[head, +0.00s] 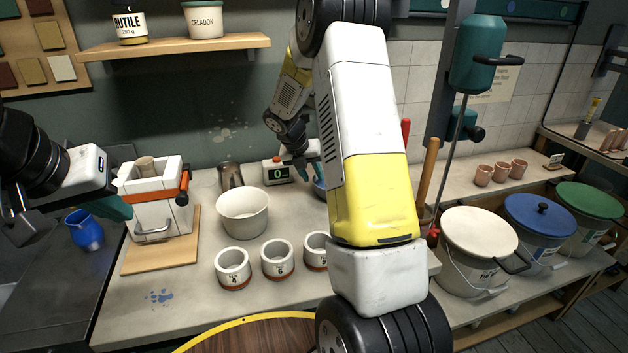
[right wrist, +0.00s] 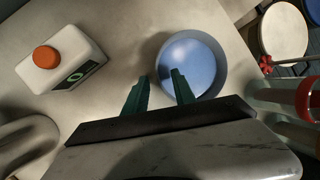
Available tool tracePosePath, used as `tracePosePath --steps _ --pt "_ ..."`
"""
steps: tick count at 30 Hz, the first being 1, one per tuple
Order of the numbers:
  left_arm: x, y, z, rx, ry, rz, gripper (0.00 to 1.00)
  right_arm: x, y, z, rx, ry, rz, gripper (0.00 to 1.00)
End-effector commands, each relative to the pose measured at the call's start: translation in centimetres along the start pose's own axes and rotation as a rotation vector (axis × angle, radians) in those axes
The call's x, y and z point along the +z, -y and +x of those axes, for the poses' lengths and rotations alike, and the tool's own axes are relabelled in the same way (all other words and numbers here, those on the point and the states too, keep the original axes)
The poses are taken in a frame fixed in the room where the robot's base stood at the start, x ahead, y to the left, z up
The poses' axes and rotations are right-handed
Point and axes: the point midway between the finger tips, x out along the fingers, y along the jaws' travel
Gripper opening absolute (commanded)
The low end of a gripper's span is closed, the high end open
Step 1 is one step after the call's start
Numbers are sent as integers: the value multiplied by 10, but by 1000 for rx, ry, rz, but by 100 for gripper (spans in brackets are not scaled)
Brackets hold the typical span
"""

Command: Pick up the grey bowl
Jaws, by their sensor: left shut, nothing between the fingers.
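A round bowl (right wrist: 218,72) with a grey-blue rim and a glossy blue inside stands on the worktop in the right wrist view. In the head view only a blue sliver of it (head: 320,188) shows beside my right arm, which hides the rest. My right gripper (right wrist: 158,75) is open, its two green fingers apart. One finger overlaps the bowl's inside and the other lies left of its rim; contact cannot be told. In the head view my right gripper (head: 303,170) is near the bowl. My left gripper (head: 120,208) is shut and empty beside the white press.
A cream pot (head: 243,213) and numbered cups (head: 233,268) stand nearer. Tool handles (head: 427,170) rise at right.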

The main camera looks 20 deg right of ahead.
Motion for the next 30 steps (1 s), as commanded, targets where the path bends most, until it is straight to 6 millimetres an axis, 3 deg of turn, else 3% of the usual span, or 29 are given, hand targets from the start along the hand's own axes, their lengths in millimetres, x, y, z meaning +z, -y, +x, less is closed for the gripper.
tracePosePath --steps 7,16,21,30 --pt "0 0 0 0 0 0 0 -1 0 36 -1 -2 1 32" --pt "0 0 0 0 0 0 0 -1 0 41 0 0 1 32" --pt "0 0 0 0 0 0 0 -1 0 41 0 0 1 0" --pt "0 0 0 0 0 0 0 -1 0 41 0 0 1 0"
